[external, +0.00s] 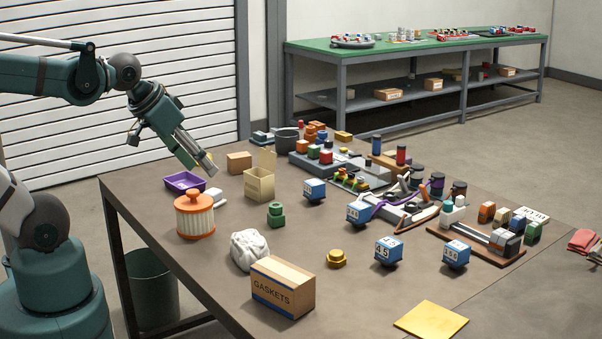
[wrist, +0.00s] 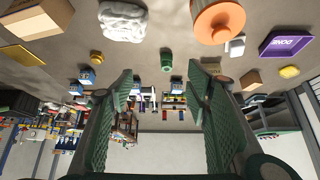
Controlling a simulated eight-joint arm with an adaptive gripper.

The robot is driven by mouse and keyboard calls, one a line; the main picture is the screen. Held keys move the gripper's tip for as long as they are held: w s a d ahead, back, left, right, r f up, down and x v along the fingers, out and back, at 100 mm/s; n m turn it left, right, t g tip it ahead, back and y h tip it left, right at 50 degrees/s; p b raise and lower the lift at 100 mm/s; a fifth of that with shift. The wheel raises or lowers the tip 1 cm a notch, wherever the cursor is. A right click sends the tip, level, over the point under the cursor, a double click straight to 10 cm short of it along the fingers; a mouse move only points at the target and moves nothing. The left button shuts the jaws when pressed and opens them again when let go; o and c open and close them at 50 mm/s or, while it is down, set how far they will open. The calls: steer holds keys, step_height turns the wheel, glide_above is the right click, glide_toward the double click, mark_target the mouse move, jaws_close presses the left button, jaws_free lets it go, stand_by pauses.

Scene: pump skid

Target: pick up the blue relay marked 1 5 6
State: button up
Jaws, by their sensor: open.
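Several blue relays with white number labels stand on the brown table. In the external view one is near the middle (external: 315,190), one beside the purple strap (external: 359,213), one nearer the front (external: 389,252) and one to the right (external: 456,255). The front one seems to read 4 5; the other markings are too small to read, so I cannot tell which is 1 5 6. My gripper (external: 205,163) is open and empty, above the table's left rear part, apart from all relays. In the wrist view my gripper (wrist: 160,78) has both fingers spread, with a blue relay (wrist: 176,82) showing beyond them.
An orange-lidded filter (external: 194,215), a purple tray (external: 184,182) and a cardboard box (external: 239,162) stand near my gripper. A GASKETS box (external: 283,287), white cloth (external: 249,250) and green part (external: 276,214) stand forward. Crowded fixtures fill the table's back right.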

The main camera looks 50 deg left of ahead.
steer(key=w+d+r+n+g+p, duration=0.1)
steer(key=w+d+r+n, duration=0.2)
steer(key=w, duration=0.4)
steer(key=w+d+r+n+g+p, duration=0.1)
steer(key=w+d+r+n+p, duration=0.1)
steer(key=w+d+r, duration=0.35)
steer(key=n+g+p, duration=0.5)
steer(key=n+p, duration=0.2)
steer(key=n, duration=0.5)
glide_above(458, 245)
steer(key=f, duration=2.1)
steer(key=shift+w+a+f, duration=0.15)
steer(key=shift+a+f, duration=0.15)
steer(key=shift+f, duration=0.1)
steer(key=shift+d+f+n, duration=0.25)
steer(key=shift+f+n, duration=0.05)
